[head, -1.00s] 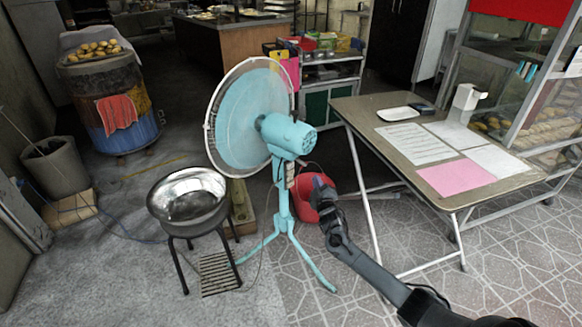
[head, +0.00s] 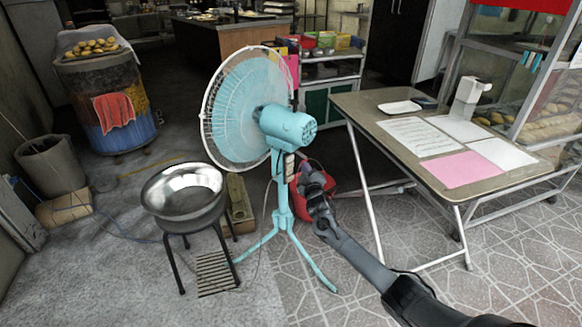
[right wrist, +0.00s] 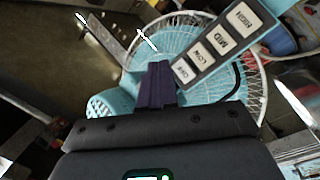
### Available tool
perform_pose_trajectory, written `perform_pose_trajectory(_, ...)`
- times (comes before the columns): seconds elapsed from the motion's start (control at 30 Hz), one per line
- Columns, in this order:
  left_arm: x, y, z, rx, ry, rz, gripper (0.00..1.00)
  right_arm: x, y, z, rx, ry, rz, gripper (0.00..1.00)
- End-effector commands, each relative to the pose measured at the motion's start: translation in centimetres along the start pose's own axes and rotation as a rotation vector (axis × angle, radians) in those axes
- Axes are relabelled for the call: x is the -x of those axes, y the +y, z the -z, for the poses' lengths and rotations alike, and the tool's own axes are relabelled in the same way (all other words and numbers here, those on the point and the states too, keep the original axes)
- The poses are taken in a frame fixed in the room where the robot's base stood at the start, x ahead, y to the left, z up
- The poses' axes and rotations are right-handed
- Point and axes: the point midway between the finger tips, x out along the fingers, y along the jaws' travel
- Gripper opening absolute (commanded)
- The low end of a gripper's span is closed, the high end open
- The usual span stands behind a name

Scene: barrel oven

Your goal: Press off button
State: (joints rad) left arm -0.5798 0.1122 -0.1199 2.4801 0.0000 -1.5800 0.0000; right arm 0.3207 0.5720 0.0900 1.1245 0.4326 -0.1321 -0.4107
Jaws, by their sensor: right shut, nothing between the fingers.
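A light-blue standing fan (head: 286,125) with a round wire guard stands in the middle of the head view. Its small button panel (head: 289,167) is on the pole below the motor. In the right wrist view the panel (right wrist: 228,42) carries white buttons marked HIGH, MID, LOW and OFF. The off button (right wrist: 182,70) is at the lower left end. My right gripper (head: 305,169) is shut and empty, just right of the panel. In the right wrist view its fingertips (right wrist: 159,66) appear close to the off button; contact cannot be told. My left gripper is not in view.
A red bucket (head: 327,188) stands behind my right gripper. A table (head: 365,112) with papers is to the right. A metal bowl (head: 183,190) on a stool is left of the fan.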

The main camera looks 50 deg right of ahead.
Motion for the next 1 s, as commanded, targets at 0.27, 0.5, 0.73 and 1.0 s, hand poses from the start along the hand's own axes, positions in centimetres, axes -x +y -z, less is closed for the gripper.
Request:
perform_pose_trajectory(0.27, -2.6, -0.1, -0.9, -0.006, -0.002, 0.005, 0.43, -2.0, -1.3, 1.0, -0.001, 0.001, -0.001, 0.0)
perform_pose_trajectory(0.5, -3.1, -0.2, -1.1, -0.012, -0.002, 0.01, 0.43, -2.7, -1.4, 1.4, 0.001, 0.0, 0.0, 0.0)
perform_pose_trajectory(0.73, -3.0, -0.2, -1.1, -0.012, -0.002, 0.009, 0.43, -2.7, -1.4, 1.5, 0.001, 0.0, 0.0, 0.0)
perform_pose_trajectory(1.0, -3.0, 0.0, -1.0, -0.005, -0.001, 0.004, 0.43, -2.7, -1.4, 1.5, 0.001, 0.0, 0.0, 0.0)
